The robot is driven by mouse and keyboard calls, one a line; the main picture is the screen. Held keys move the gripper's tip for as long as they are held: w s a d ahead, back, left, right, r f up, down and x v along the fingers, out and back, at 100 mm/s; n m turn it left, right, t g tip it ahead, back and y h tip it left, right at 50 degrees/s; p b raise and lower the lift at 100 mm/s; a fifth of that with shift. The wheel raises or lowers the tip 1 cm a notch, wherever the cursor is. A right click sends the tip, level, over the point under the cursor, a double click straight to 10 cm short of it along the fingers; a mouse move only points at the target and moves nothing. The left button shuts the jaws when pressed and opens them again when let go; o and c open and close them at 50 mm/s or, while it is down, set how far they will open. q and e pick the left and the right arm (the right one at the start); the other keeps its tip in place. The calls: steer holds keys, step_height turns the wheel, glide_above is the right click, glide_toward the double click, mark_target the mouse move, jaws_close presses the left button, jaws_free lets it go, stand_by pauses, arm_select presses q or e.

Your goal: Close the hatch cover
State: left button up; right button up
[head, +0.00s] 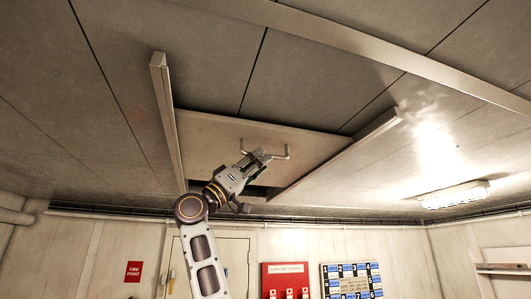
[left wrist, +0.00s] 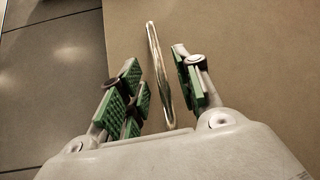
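The hatch cover (head: 205,131) is a flat tan panel overhead, between two metal rails on the ceiling. A dark gap (head: 262,191) shows along its near-wall edge. A bent metal handle (head: 288,152) hangs from the cover. My left gripper (head: 262,157) reaches up to the handle from below. In the left wrist view the handle bar (left wrist: 160,75) runs between the green-padded fingers, with space on both sides. The left gripper (left wrist: 158,82) is open around the bar, and the cover (left wrist: 250,65) lies behind it. My right gripper is not in view.
The left rail (head: 165,115) and right rail (head: 340,153) stick down beside the cover. A long ceiling beam (head: 370,47) crosses above. A lit lamp (head: 454,195) is at the right. A red panel (head: 286,281) and a door (head: 228,262) are on the wall below.

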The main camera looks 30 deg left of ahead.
arm_select(q)
steer(key=shift+p+x, duration=0.7)
steer(key=shift+x, duration=1.2)
jaws_close()
